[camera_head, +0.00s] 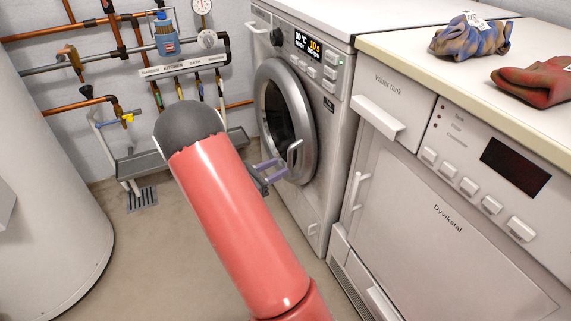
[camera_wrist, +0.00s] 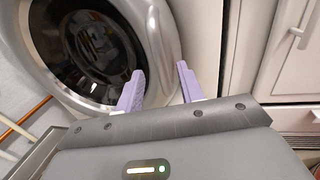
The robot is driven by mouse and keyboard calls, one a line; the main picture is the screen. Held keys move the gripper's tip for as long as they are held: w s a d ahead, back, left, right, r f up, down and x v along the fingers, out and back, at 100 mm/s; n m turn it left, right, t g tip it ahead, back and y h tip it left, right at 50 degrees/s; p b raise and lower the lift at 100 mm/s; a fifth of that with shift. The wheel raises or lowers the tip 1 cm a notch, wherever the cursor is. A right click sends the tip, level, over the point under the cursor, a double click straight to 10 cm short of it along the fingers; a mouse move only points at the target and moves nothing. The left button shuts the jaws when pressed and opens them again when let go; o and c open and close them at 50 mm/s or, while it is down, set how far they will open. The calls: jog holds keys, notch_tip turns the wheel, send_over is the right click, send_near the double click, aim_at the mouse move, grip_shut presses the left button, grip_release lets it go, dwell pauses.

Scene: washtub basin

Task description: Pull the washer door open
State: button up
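The washer (camera_head: 340,105) is a white front loader with a round grey door (camera_head: 262,95), which looks shut. The door's dark glass and pale rim fill the upper left of the wrist view (camera_wrist: 150,60). A light handle (camera_head: 295,153) sits on the right side of the door rim. My gripper (camera_head: 276,167) has two purple fingers, apart with nothing between them, just in front of the lower right of the door. In the wrist view the fingers (camera_wrist: 160,70) point at the rim's edge. I cannot tell whether they touch it.
A second white machine (camera_head: 440,215) marked Dyvikstal stands to the right, with cloths (camera_head: 470,38) on its top. A white tank (camera_head: 45,170) stands at left. Pipes (camera_head: 120,55) line the back wall. The floor (camera_head: 150,260) between is clear.

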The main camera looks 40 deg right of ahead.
jog(key=shift+s+d, duration=0.1)
jog(key=shift+d, duration=1.9)
grip_shut()
